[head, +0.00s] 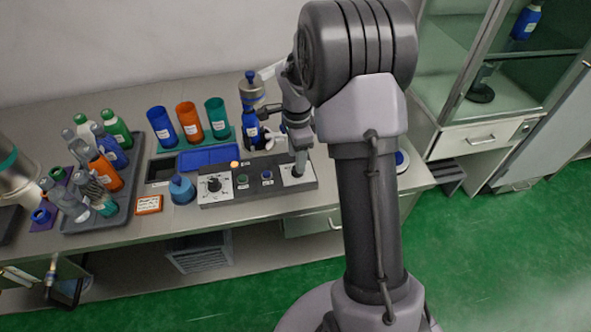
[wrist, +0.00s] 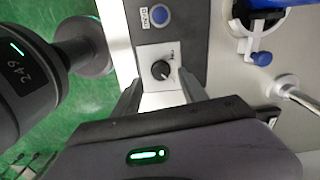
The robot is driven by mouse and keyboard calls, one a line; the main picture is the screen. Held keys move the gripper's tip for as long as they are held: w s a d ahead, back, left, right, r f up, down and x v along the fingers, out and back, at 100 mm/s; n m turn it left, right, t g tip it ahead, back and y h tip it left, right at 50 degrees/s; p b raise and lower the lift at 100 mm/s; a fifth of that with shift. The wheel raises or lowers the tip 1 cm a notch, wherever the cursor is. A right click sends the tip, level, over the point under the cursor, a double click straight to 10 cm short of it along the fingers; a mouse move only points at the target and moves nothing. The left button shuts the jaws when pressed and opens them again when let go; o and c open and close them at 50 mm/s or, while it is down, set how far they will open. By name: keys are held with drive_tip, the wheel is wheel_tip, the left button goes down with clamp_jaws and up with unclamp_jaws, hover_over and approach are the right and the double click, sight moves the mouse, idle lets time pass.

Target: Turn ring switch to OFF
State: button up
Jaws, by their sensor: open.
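The control panel (head: 250,197) is a dark box on the bench. A black round knob (wrist: 161,70), which looks like the ring switch, sits on a white plate (wrist: 150,53) at the panel's end in the wrist view. The same white plate shows at the panel's right end in the head view (head: 309,176). My gripper (wrist: 160,90) is open, with one finger on each side of the plate's lower part. The knob lies just beyond the fingertips, and I see no contact. In the head view my gripper (head: 299,158) is over this plate. The knob's label is too small to read.
Another black knob (head: 214,184) is on the panel's left end, with buttons (head: 267,175) between. A blue flask (head: 181,189) stands left of the panel. A blue tray (head: 208,157) lies behind the panel.

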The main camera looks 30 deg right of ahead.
wheel_tip(320, 180, down, 4)
drive_tip(key=shift+f+b, duration=0.1)
drive_tip(key=shift+b, duration=0.4)
clamp_jaws()
